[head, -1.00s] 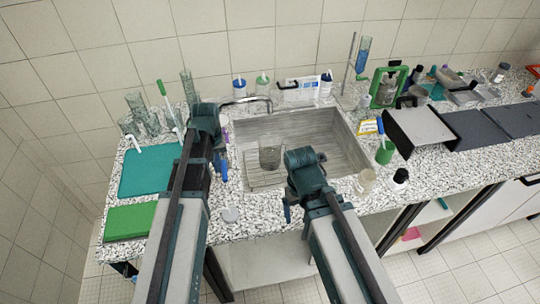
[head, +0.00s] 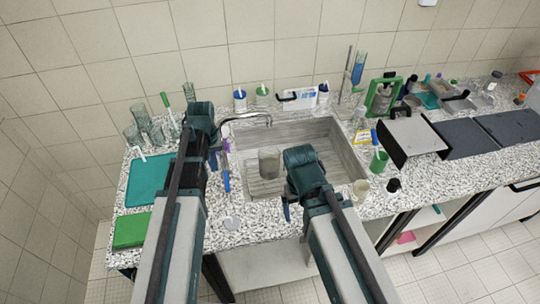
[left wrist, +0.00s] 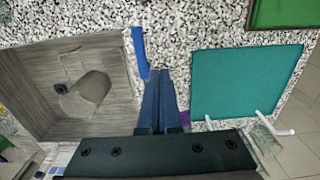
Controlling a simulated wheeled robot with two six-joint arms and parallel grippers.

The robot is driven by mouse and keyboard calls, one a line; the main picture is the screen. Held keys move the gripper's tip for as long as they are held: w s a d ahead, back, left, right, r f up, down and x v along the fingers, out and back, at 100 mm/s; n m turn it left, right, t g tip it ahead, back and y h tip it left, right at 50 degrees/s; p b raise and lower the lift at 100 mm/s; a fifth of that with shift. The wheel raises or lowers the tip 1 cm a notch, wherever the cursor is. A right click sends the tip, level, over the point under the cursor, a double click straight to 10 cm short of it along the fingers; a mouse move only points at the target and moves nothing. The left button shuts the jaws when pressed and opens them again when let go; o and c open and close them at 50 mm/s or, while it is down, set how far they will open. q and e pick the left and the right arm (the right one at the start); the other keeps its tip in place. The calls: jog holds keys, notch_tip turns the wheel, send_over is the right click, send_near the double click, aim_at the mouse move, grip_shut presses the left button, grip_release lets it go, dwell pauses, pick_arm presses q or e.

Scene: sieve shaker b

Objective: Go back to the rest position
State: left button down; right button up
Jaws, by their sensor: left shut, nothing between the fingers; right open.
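My left gripper (head: 213,160) is over the counter at the left edge of the sink. Its blue fingers (left wrist: 160,78) are together and empty in the left wrist view. A blue stick (left wrist: 139,52) lies on the counter near the fingertips. My right gripper (head: 287,210) is at the front edge of the sink, open. Its fingers are partly hidden by my right arm, and nothing shows held in it.
The sink (head: 338,150) holds a glass beaker (head: 269,164). A teal mat (head: 149,181), a green board (head: 131,231) and glassware (head: 142,116) are on the left. A green cup (head: 379,161), a bottle (head: 393,186) and dark plates (head: 466,134) are on the right.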

pick_arm(q)
jog(key=shift+f, duration=0.1)
jog(key=s+d+f+m+b, duration=0.3)
jog(key=s+d+f+b, duration=0.2)
jog(key=s+d, duration=0.2)
jog(key=s+d+f+m+y+b, duration=0.1)
jog(key=s+d+f+m+b, duration=0.3)
jog(key=s+d, duration=0.4)
jog(key=shift+s+d+f+b, duration=0.2)
jog(key=shift+d+f+b, duration=0.25)
jog(key=shift+d, duration=0.5)
jog(key=w+a+r+n+h+p, duration=0.1)
jog(key=w+a+r+p, duration=0.9)
jog(key=w+r+p, duration=0.2)
jog(key=shift+w+a+r, duration=0.15)
jog(key=shift+w+a, duration=0.1)
jog(key=shift+w, duration=0.9)
